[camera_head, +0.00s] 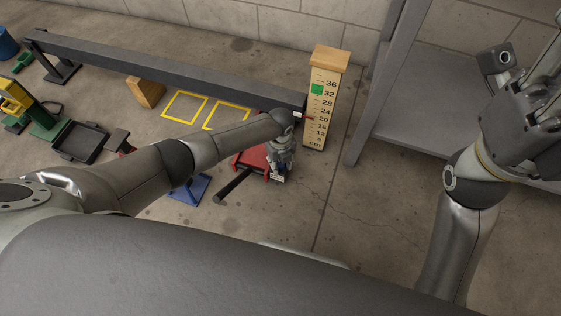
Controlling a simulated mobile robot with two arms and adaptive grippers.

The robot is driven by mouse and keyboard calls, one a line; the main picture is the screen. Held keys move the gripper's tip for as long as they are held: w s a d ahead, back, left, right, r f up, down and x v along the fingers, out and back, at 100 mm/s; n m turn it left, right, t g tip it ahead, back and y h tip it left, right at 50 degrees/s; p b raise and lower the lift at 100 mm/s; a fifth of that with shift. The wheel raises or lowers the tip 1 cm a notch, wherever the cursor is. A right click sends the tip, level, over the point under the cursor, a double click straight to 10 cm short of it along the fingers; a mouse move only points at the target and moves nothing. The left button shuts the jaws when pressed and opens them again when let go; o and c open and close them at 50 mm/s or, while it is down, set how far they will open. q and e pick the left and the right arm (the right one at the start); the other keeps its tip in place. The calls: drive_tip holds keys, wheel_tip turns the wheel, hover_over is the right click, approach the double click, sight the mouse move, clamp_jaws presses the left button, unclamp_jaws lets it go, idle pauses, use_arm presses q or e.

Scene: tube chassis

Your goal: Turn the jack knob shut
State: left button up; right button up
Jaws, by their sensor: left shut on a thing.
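A red floor jack (248,158) stands on the concrete floor near the middle of the head view, with a black handle (233,186) pointing down and left. My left gripper (280,172) points down at the jack's near right end. It is shut on the jack knob, which is mostly hidden by the fingers. A long dark tube (170,72) runs from the upper left to just above the jack. My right gripper (545,70) is raised at the upper right, partly cut off by the frame edge, away from the jack; its opening is unclear.
A wooden height scale (325,95) with a green mark stands close beside the tube's right end. A grey metal shelf (435,120) is at the right. Yellow floor squares (185,107), a wooden block (146,92), a black tray (80,142) and a blue stand (190,190) are to the left.

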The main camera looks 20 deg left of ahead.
sight(281, 164)
use_arm(q)
drive_tip(key=o, duration=1)
wheel_tip(281, 164, up, 12)
idle(0.3)
idle(0.3)
